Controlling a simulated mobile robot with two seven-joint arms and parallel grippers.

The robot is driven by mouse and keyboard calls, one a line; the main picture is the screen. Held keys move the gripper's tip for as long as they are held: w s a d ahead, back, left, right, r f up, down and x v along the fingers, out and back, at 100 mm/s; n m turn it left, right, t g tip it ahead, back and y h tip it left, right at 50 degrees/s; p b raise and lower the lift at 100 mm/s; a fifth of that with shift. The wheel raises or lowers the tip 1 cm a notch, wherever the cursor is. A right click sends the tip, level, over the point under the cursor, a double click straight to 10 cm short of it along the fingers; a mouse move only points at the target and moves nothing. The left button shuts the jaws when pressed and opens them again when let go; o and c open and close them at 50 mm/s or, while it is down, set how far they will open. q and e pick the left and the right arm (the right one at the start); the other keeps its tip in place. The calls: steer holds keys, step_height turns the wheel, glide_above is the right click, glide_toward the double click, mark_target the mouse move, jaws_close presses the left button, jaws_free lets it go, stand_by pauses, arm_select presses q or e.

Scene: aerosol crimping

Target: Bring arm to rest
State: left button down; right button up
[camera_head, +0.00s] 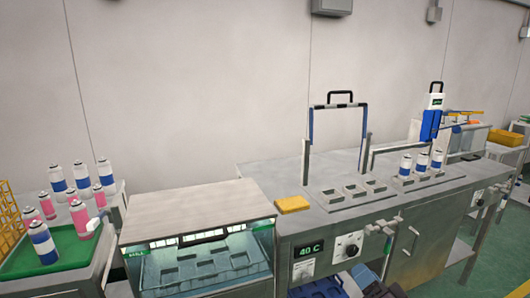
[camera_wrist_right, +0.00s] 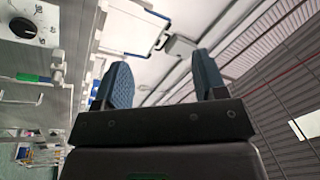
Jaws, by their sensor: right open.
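My right gripper shows in the right wrist view (camera_wrist_right: 163,78), with its two blue ribbed finger pads set wide apart and nothing between them. It is open and empty. In the head view, dark blue and grey shapes (camera_head: 366,276) lie low at the bottom edge, in front of the bench and below its dial. They appear to be part of this gripper, but they are cut off. My left gripper is not in view.
The steel bench (camera_head: 262,180) carries fixtures, a yellow block (camera_head: 292,204) and several blue-white cans. Its front has a dial (camera_head: 348,247) and a 40 C display (camera_head: 307,250). A glass-fronted bath (camera_head: 205,262) stands left, beside a green tray (camera_head: 75,250) with several cans.

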steer(key=s+a+f+n+g+h, duration=0.35)
steer(key=s+f+g, duration=0.45)
steer(key=s+f, duration=0.55)
steer(key=s+d+n+g+h, duration=0.1)
steer(key=s+d+g+h, duration=0.3)
steer(key=s, duration=0.9)
steer(key=s+d+n+g+h, duration=0.1)
steer(key=s+d+g, duration=0.35)
steer(key=s, duration=0.85)
arm_select(q)
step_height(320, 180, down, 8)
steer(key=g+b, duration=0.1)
steer(key=b, duration=0.9)
arm_select(e)
steer(key=w+a+f+n+t, duration=0.2)
steer(key=w+f+t, duration=0.6)
steer(key=f, duration=0.7)
arm_select(q)
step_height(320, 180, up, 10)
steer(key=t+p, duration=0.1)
steer(key=p, duration=1.1)
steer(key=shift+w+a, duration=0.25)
arm_select(e)
step_height(320, 180, up, 11)
steer(key=w+m, duration=0.1)
steer(key=w, duration=0.1)
steer(key=shift+d+f+y, duration=0.15)
steer(key=shift+d+y, duration=0.2)
steer(key=shift+d, duration=0.05)
